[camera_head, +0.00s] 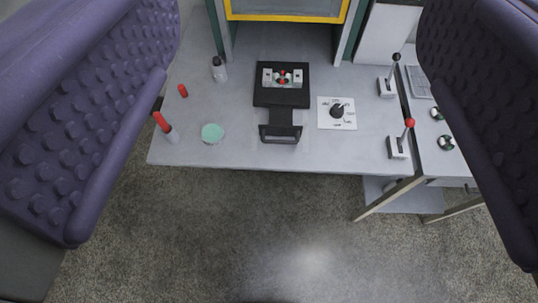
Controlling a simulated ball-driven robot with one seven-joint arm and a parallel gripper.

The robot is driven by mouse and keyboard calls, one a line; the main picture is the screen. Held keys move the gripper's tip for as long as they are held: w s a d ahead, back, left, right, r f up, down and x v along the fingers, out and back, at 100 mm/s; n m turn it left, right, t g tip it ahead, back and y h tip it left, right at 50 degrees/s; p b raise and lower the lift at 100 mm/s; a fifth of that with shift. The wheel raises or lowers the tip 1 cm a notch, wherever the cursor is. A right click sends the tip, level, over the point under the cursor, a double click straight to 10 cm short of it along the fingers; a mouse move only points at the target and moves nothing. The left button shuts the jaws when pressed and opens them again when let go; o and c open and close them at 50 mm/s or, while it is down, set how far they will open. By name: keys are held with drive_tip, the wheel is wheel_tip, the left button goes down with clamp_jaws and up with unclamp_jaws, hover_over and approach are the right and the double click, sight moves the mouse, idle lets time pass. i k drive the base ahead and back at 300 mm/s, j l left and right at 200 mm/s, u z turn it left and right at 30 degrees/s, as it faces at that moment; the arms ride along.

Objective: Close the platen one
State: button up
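My gripper (300,250) shows as two purple studded fingers at the left and right edges. They are wide apart with nothing between them, well above and in front of the bench. On the grey bench (250,152) sits a black device (282,97) with a light block and small red and green parts on its top. A black handle-like frame (281,132) extends from its near side. I cannot tell which part is the platen. A yellow-edged panel (285,17) stands behind the device, cut off by the top edge.
A black knob on a white plate (328,121) is right of the device. A black-ball lever (396,59) and a red-ball lever (409,124) stand further right. A red-topped bottle (166,128), teal-topped container (212,133) and black-capped bottle (219,69) stand left. Floor in front is clear.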

sight(281, 102)
drive_tip(key=i+l, duration=0.9)
drive_tip(key=j+u, duration=0.05)
